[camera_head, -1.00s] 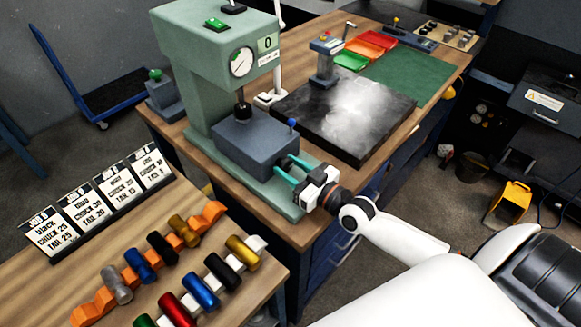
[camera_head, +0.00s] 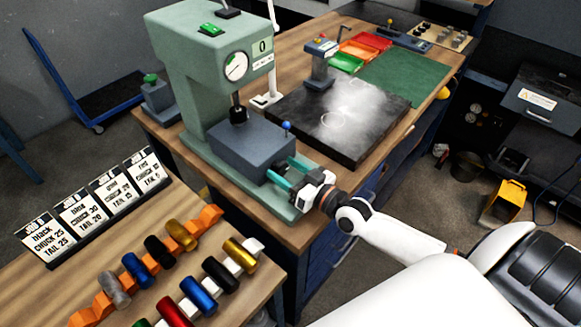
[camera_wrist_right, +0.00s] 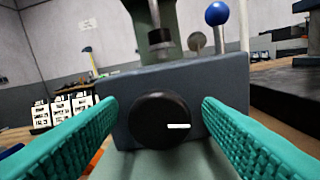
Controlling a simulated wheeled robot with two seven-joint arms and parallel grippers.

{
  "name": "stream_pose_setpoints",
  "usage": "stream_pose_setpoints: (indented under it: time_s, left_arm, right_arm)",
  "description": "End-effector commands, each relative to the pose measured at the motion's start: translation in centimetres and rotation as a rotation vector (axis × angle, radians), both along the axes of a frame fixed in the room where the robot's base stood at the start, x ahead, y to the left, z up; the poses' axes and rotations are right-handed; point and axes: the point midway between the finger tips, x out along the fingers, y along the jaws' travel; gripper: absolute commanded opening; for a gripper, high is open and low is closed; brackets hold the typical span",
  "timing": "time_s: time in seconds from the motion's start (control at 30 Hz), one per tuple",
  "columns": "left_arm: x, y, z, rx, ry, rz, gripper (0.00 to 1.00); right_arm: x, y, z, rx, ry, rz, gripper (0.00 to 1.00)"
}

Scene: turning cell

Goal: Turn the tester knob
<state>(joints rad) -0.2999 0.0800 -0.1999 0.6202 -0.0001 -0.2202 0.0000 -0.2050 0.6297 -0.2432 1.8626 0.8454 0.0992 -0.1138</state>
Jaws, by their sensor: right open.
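The tester (camera_head: 190,62) is a pale green machine with a round dial and a grey block (camera_head: 252,150) on its base. In the right wrist view its round black knob (camera_wrist_right: 150,108) is on the front face of the grey block (camera_wrist_right: 232,82), and its white mark points right. My right gripper (camera_head: 285,172) is at the block's front. Its teal fingers (camera_wrist_right: 158,116) are open, one on each side of the knob, with a visible gap on both sides. The knob is hidden in the head view. My left gripper is not in view.
A blue ball-topped lever (camera_head: 287,127) rises beside the block. A dark plate (camera_head: 375,135) lies right of the tester. Coloured cylinders on racks (camera_head: 215,216) and job cards (camera_head: 92,206) are on the near left bench. Floor shows between the two benches.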

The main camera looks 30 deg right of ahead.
Motion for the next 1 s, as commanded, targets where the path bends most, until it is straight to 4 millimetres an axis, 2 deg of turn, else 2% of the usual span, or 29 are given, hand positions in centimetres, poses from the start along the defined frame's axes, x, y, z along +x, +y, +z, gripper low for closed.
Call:
stream_pose_setpoints:
  time_s: [0.17,0.5,0.7,1.0]
  left_arm:
    - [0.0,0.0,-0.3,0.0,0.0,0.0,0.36]
    - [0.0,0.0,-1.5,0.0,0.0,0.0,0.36]
    - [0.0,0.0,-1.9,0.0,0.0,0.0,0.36]
    - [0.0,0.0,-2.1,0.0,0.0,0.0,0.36]
  right_arm:
    - [-1.2,-0.5,-0.2,-0.001,0.002,-0.001,0.6]
    - [-7.3,-2.5,-0.4,-0.003,0.006,0.001,0.6]
    - [-9.9,-3.5,-0.3,-0.001,0.005,0.0,0.6]
    - [-11.3,-4.0,0.0,-0.001,0.001,0.0,0.6]
